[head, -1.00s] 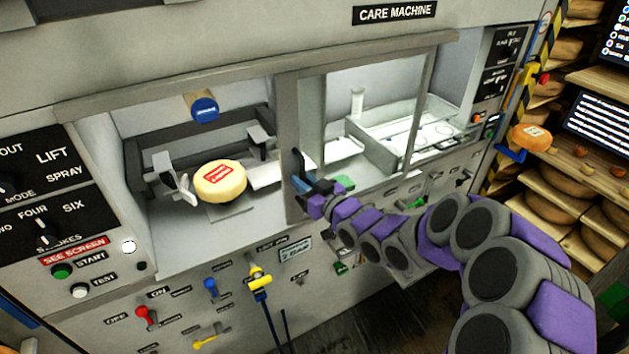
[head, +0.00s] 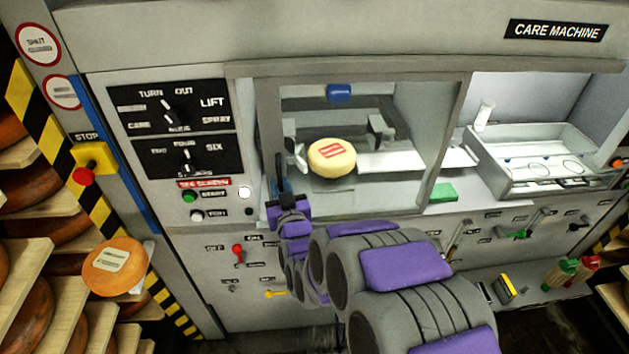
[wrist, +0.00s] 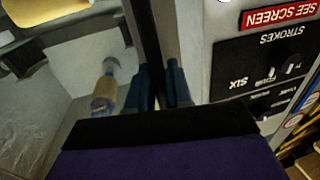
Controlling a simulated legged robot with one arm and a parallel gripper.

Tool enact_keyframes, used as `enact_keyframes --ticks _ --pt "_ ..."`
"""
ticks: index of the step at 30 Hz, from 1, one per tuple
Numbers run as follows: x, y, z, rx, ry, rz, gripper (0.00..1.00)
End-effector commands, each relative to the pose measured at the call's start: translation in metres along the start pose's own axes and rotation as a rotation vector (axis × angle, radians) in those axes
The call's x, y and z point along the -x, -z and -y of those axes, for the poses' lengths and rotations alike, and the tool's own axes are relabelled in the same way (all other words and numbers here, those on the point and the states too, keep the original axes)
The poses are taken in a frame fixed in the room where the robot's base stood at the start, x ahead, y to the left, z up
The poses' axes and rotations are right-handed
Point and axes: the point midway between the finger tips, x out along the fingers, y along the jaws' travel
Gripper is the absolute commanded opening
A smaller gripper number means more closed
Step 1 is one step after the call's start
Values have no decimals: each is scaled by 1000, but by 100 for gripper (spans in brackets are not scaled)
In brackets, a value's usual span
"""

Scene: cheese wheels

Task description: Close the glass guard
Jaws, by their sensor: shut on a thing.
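The glass guard (head: 447,150) is a clear pane in a grey frame on the front of the care machine. It stands in front of the left bay, which holds a pale yellow cheese wheel (head: 332,157) with a red label. My gripper (head: 283,184) is at the guard's left edge, low down, shut on the guard. In the wrist view, my blue fingers (wrist: 158,85) are on both sides of the guard's dark upright edge (wrist: 143,35). The cheese wheel also shows partly in the wrist view (wrist: 45,12). The exact grip contact is partly hidden.
The right bay is uncovered, with a clear tray (head: 545,165) in it. A control panel (head: 183,135) is just left of the guard. Levers and switches line the front below. An orange cheese (head: 113,266) and a red stop button (head: 84,176) are at the left.

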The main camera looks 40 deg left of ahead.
Motion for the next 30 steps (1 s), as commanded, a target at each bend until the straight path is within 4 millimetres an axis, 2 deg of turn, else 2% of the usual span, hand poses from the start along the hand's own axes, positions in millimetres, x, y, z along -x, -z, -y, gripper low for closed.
enact_keyframes --ticks 1,3,8,23,24,28,30 --pt "-2 3 13 0 5 -3 0" --pt "-5 3 24 -1 3 -3 0" --pt "-8 3 40 -2 2 -4 0" --pt "-11 2 50 0 3 -5 0" --pt "-11 2 51 1 4 -5 22" --pt "-11 2 50 1 3 -4 34" --pt "-11 1 49 0 2 -3 34"
